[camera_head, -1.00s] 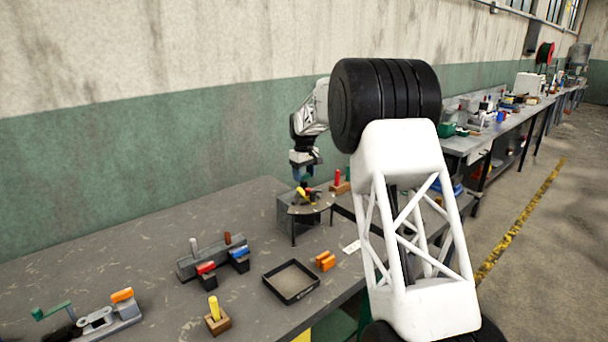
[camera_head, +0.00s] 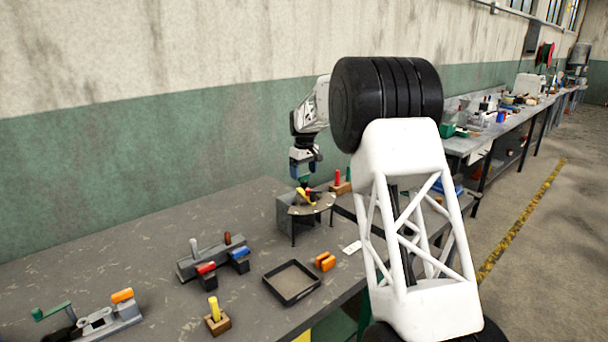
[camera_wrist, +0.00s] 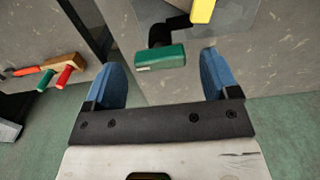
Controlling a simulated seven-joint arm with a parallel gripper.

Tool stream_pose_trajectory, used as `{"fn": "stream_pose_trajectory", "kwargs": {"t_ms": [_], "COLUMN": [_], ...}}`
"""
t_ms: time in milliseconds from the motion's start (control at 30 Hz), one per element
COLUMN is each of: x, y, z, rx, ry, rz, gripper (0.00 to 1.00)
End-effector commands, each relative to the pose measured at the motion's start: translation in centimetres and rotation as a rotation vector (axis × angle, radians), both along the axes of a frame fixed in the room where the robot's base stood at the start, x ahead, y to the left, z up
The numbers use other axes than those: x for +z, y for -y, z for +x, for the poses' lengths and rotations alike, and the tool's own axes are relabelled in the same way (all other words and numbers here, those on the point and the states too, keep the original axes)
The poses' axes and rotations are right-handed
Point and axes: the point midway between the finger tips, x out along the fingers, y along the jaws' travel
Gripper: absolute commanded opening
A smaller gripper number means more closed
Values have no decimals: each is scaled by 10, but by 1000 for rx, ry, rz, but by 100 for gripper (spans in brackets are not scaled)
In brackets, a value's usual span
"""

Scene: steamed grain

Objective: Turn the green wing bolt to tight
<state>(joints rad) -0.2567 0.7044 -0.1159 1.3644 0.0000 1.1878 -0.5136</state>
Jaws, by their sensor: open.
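The green wing bolt (camera_wrist: 161,57) shows in the wrist view as a green bar handle on a dark stem, over a grey plate. In the head view it is a small green spot (camera_head: 304,183) just under my gripper (camera_head: 304,172). In the wrist view my gripper (camera_wrist: 158,66) is open, with one blue finger on each side of the green handle and a gap on both sides. I cannot tell how far the fingertips are above the bolt. A yellow handle (camera_wrist: 202,10) lies just beyond the green one.
The bolt's metal stand (camera_head: 325,208) also carries red and yellow parts. A wooden block (camera_wrist: 55,66) with red and green handles stands to its side. A shallow black tray (camera_head: 291,283), an orange piece (camera_head: 325,261) and a lever fixture (camera_head: 213,259) lie nearer on the bench.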

Motion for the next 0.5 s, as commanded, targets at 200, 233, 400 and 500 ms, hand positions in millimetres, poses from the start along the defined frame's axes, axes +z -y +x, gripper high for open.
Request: {"fn": "stream_pose_trajectory", "kwargs": {"t_ms": [200, 233, 400, 500], "x": [26, 30, 51, 59], "y": [0, 0, 0, 0], "z": [0, 0, 0, 0], "rx": [0, 0, 0, 0], "ry": [1, 1, 1, -1], "rz": [1, 1, 1, -1], "gripper": [81, 81, 81, 81]}}
